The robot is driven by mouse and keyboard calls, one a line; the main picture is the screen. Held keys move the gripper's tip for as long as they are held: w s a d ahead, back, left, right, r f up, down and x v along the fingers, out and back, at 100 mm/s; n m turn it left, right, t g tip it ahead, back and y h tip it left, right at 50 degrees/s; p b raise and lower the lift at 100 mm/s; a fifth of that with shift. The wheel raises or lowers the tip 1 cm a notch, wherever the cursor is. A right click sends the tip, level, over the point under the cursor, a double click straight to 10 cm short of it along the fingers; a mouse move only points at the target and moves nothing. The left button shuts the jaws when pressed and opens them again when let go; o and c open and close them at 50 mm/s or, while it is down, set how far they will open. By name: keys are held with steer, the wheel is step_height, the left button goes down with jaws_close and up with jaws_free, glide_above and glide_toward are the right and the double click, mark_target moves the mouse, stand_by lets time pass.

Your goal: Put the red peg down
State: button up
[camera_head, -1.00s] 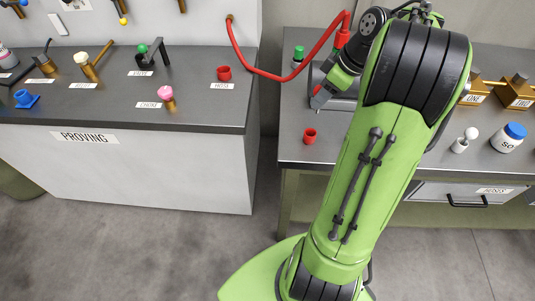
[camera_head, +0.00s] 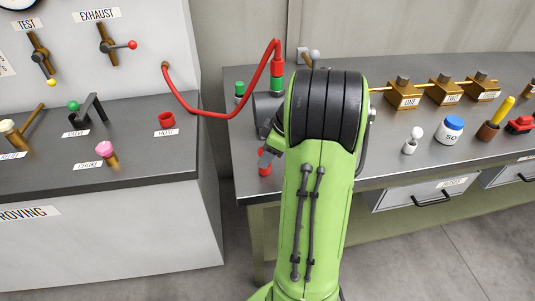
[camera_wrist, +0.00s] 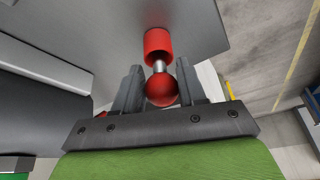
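The red peg (camera_wrist: 162,90) shows in the wrist view as a red ball knob between my fingers, with a short metal neck running to a red cylinder (camera_wrist: 158,45). I cannot tell whether that cylinder is part of the peg or a separate holder it sits in. My gripper (camera_wrist: 160,85) is shut on the ball. In the head view my gripper (camera_head: 269,154) is low over the bench's left front part, right at a red piece (camera_head: 264,168) on the bench top. My arm hides part of this spot.
The bench (camera_head: 350,175) also holds a white knobbed peg (camera_head: 411,140), a blue-lidded jar (camera_head: 451,130) and brass blocks (camera_head: 404,95). A red hose (camera_head: 215,116) arches from the left panel to a stand behind my gripper. A gap separates the proving counter (camera_head: 60,140).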

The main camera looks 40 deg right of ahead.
steer(key=o, duration=0.5)
steer(key=shift+c, duration=0.2)
